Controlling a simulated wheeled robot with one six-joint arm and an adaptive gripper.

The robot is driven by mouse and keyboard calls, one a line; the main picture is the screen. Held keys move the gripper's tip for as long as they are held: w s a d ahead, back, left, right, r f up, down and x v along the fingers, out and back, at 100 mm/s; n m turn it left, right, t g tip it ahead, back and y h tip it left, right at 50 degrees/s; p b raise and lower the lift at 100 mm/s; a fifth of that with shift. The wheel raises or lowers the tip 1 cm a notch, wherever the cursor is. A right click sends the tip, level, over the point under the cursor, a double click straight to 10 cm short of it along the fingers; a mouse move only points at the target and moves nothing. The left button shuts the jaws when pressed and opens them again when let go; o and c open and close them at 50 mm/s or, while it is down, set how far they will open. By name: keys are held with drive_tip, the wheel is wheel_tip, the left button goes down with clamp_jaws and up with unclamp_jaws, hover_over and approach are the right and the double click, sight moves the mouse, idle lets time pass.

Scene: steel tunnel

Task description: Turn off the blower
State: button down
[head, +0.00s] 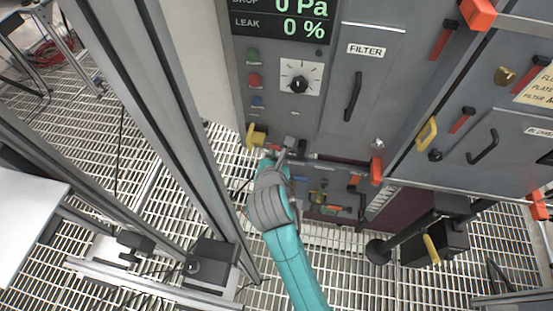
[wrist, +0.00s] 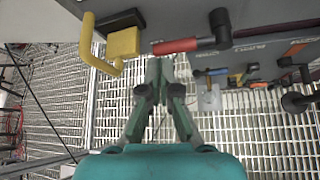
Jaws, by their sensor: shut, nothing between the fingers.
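A grey control panel (head: 285,55) stands ahead in the head view, its display (head: 283,18) reading 0 Pa and LEAK 0 %. Below are a green button (head: 253,56), a red button (head: 255,80), a blue button (head: 257,101) and a black rotary knob (head: 298,86). My gripper (head: 280,152) is below the panel's lower edge, right of a yellow handle (head: 256,135). In the wrist view, my gripper (wrist: 159,65) is shut and empty, just below a red-handled lever (wrist: 176,46). The yellow handle (wrist: 124,43) is to its left. Whether the fingertips touch the lever is unclear.
A FILTER door (head: 362,75) with a black handle is right of the panel. At the far right, a partly cut-off label (head: 540,131) seems to begin with "BLOW". Red latches and a yellow handle (head: 427,133) project there. Grated floor (head: 130,150) shows left.

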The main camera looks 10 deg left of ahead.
drive_tip(key=a+v, duration=0.1)
drive_tip(key=v, duration=0.8)
drive_tip(key=shift+s+a+r, duration=0.2)
drive_tip(key=shift+a, duration=0.05)
drive_tip(key=s+d+f+m+t, duration=0.1)
drive_tip(key=s+d+f+m, duration=0.55)
drive_tip(key=d, duration=0.25)
drive_tip(key=s+d+f+m, duration=0.5)
drive_tip(key=d+m, duration=0.3)
drive_tip(key=d, duration=0.1)
drive_tip(key=s+d+r+m+t+h, duration=0.1)
drive_tip(key=s+d+r+m, duration=0.2)
drive_tip(key=s+m, duration=0.6)
drive_tip(key=s+d+r+m+t, duration=0.1)
drive_tip(key=s+d+r+m, duration=0.2)
drive_tip(key=s+m, duration=0.7)
drive_tip(key=d, duration=0.2)
drive_tip(key=shift+d+r+h, duration=0.2)
drive_tip(key=shift+d+h, duration=0.05)
drive_tip(key=shift+h, duration=0.15)
drive_tip(key=shift+s, duration=0.15)
